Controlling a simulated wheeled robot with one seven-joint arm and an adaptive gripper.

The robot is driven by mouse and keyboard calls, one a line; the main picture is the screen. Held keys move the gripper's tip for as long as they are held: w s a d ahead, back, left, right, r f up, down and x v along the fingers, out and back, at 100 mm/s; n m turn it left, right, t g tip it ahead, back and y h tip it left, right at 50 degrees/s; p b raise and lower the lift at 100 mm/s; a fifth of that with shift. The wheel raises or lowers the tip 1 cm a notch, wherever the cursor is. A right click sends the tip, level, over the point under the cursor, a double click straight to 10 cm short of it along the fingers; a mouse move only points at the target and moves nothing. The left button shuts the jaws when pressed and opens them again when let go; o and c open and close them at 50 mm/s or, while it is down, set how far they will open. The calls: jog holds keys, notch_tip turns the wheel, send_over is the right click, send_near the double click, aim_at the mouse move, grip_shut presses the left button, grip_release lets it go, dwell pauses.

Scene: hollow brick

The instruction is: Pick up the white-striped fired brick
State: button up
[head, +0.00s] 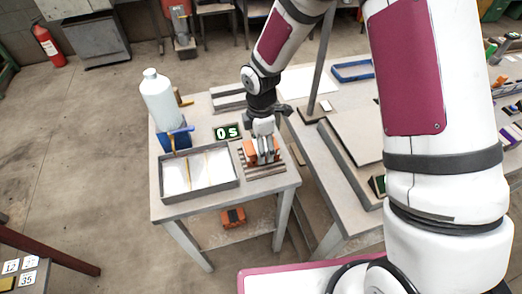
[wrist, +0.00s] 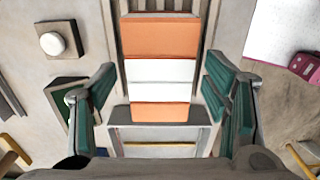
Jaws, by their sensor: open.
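The white-striped fired brick (head: 250,152) is orange with a white band and rests on a slatted rack (head: 265,169) at the table's right side. In the wrist view the brick (wrist: 160,70) lies in the middle, its white band crossing it. My gripper (head: 263,155) points down over the brick. In the wrist view my gripper (wrist: 160,88) is open, with one green-padded finger on each side of the brick and a visible gap on both sides. How far the fingertips reach down beside the brick is hard to tell.
A grey-rimmed tray (head: 203,190) with a white bottom lies left of the rack. A white bottle (head: 158,95), a blue holder (head: 175,140) and a display reading 0 S (head: 228,132) stand behind. An orange object (head: 233,217) is on the lower shelf.

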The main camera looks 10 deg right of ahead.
jog(key=shift+f, duration=0.45)
jog(key=c, duration=1.5)
jog(key=shift+r, duration=0.1)
